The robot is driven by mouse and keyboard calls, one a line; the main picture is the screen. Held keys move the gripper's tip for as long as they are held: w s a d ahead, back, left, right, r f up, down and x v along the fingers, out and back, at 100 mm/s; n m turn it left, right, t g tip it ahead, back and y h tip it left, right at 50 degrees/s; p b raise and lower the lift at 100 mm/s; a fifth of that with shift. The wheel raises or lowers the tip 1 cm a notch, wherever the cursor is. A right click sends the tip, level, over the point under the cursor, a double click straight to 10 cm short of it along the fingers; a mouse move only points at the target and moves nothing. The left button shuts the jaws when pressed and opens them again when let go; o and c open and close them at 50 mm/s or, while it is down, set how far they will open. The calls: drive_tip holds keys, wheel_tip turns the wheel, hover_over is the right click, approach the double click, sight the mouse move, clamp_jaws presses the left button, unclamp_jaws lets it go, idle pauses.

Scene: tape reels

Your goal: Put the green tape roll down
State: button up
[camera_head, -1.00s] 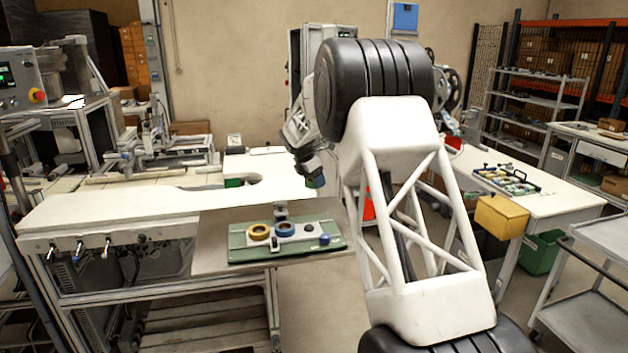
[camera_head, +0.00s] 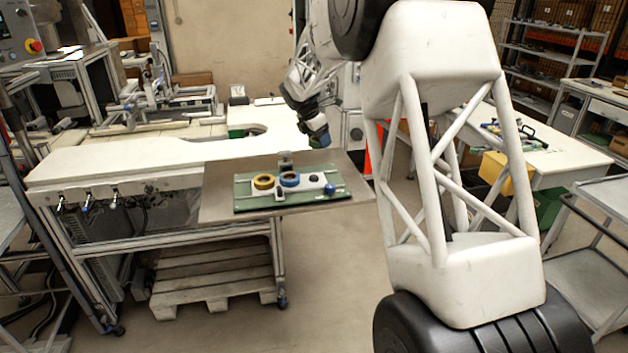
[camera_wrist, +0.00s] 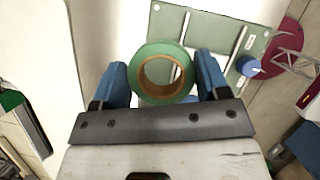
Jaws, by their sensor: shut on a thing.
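The green tape roll (camera_wrist: 163,48) is a green ring with a brown core. In the wrist view it sits between the two blue fingers of my gripper (camera_wrist: 162,70), which is shut on it. In the head view my gripper (camera_head: 318,138) is in the air, above and behind the right part of the green board (camera_head: 244,196). In the wrist view the fingers hide part of the board.
The board lies on a flat metal shelf (camera_head: 217,207) in front of a long white workbench (camera_head: 110,165). A small upright part (camera_head: 286,163) stands at the board's back edge.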

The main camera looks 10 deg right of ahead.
drive_tip(key=s+a, duration=0.2)
drive_tip(key=s, duration=0.9)
drive_tip(key=s+a+f, duration=0.1)
drive_tip(key=s, duration=1.1)
drive_tip(key=shift+a+f, duration=0.2)
drive_tip(key=shift+a, duration=0.15)
drive_tip(key=shift+w, duration=0.1)
drive_tip(key=w, duration=0.5)
drive_tip(key=w+f, duration=0.1)
drive_tip(key=w, duration=0.9)
drive_tip(key=shift+w+d+f, duration=0.25)
drive_tip(key=shift+w+d, duration=0.05)
drive_tip(key=shift+w, duration=0.1)
drive_tip(key=shift+f, duration=1.8)
drive_tip(key=shift+f, duration=0.55)
drive_tip(key=o, duration=0.9)
